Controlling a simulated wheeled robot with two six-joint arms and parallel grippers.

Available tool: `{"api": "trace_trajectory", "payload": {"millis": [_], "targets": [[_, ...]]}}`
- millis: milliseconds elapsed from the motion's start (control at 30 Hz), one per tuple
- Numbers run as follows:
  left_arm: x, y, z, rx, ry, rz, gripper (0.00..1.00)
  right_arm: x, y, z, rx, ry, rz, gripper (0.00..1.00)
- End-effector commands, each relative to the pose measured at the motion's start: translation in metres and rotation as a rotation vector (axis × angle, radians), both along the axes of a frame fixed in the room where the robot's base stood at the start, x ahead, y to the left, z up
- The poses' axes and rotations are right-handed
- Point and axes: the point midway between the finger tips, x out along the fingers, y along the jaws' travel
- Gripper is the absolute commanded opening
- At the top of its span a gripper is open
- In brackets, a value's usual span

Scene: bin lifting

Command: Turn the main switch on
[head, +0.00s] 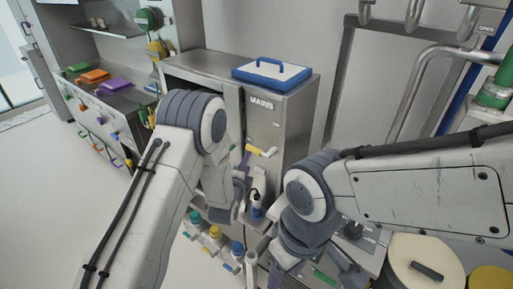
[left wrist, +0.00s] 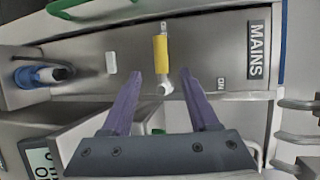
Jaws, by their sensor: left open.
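The main switch is a lever with a yellow sleeve (head: 255,150) on the front of a grey metal cabinet (head: 290,120) marked MAINS. In the head view the lever lies roughly sideways. In the left wrist view the yellow lever (left wrist: 160,55) shows with a pale end, and an ON mark (left wrist: 221,84) sits toward the MAINS lettering. My left gripper (left wrist: 157,82) is open, its purple fingers on either side of the lever's line, with nothing held. Whether they touch it cannot be told. In the head view my left forearm hides most of this gripper.
A blue-rimmed tray (head: 272,72) lies on top of the cabinet. A blue-and-white knob (head: 257,207) is below the lever. Several coloured knobs stand lower down. Metal pipes (head: 410,95) run at the right. A shelf with coloured blocks (head: 95,76) stands at the left.

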Motion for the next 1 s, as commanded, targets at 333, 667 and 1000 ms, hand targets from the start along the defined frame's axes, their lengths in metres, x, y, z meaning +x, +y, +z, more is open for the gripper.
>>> {"api": "trace_trajectory", "payload": {"millis": [333,667,1000], "targets": [[0.041,-0.013,-0.004,0.007,-0.014,-0.007,0.61,0.0,0.0,0.019,0.0,0.0,-0.001,0.5],[0.088,-0.025,-0.015,0.007,-0.013,-0.008,0.61,0.0,0.0,0.034,0.0,0.0,0.0,0.5],[0.101,-0.027,-0.018,0.007,-0.012,-0.005,0.61,0.0,0.0,0.036,0.0,0.0,0.001,0.5]]}}
